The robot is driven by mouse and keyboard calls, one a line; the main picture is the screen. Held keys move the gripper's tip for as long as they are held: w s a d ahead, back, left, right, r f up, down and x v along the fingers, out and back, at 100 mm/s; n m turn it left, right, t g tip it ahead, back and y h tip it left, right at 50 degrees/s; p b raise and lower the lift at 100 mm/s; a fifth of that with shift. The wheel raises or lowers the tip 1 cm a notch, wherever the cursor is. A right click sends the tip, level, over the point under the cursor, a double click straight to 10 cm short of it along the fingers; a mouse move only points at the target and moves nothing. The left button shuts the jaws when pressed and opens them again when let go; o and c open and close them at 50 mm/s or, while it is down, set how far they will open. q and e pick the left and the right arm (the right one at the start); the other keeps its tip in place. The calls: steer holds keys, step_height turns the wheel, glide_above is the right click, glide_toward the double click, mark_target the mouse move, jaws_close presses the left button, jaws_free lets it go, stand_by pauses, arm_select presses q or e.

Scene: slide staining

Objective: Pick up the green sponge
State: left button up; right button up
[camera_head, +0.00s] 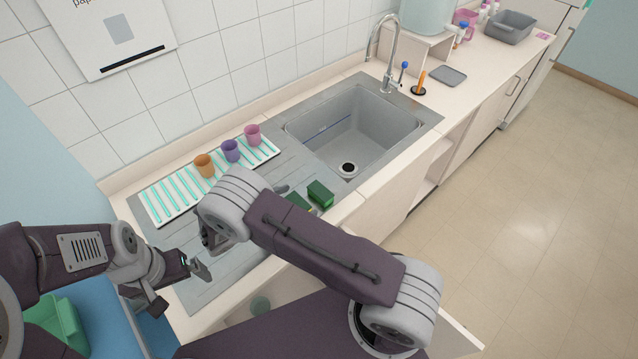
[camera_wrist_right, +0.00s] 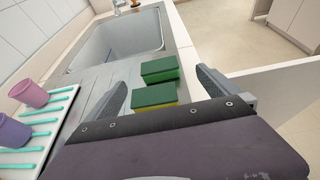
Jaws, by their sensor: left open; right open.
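Two green sponges lie close together on the grey drainboard. The farther sponge (camera_head: 320,194) shows clearly in the head view and also in the right wrist view (camera_wrist_right: 160,69). The nearer sponge (camera_wrist_right: 155,96) has a yellow layer below its green top; in the head view (camera_head: 299,202) my right arm partly hides it. My right gripper (camera_wrist_right: 162,88) is open and empty, with its fingers to either side of the nearer sponge in the wrist view. Whether they touch it is unclear. My left gripper (camera_head: 181,285) is open and empty near the drainboard's front left.
A striped white rack (camera_head: 165,207) with orange (camera_head: 204,166), purple (camera_head: 231,151) and pink (camera_head: 253,135) cups stands along the wall. The sink (camera_head: 350,135) with its faucet (camera_head: 390,60) lies beyond the sponges. An open drawer (camera_head: 450,335) juts out at the front.

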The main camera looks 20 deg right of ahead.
mark_target(319, 192)
steer(key=shift+s+d, duration=0.25)
steer(key=shift+d, duration=0.05)
steer(key=w+d+f, duration=0.1)
steer(key=w+d+f+p, duration=0.1)
steer(key=d, duration=0.1)
steer(key=shift+w+d+f, duration=0.1)
steer(key=shift+w+d, duration=0.2)
steer(key=shift+w, duration=0.1)
steer(key=shift+w+f, duration=0.1)
steer(key=shift+d+f+p, duration=0.15)
steer(key=shift+d+p, duration=0.85)
steer(key=shift+p, duration=0.15)
steer(key=x, duration=0.2)
steer(key=shift+d+f, duration=0.2)
steer(key=shift+f, duration=0.05)
steer(key=shift+w+d+f, duration=0.15)
steer(key=shift+w+f, duration=0.1)
steer(key=shift+w, duration=0.1)
steer(key=shift+s+r, duration=0.1)
steer(key=shift+s, duration=0.05)
steer(key=c, duration=1.3)
arm_select(q)
steer(key=r, duration=0.2)
steer(key=w+r, duration=0.1)
steer(key=shift+d+r, duration=0.2)
steer(key=shift+d, duration=0.1)
arm_select(e)
steer(key=shift+c, duration=0.2)
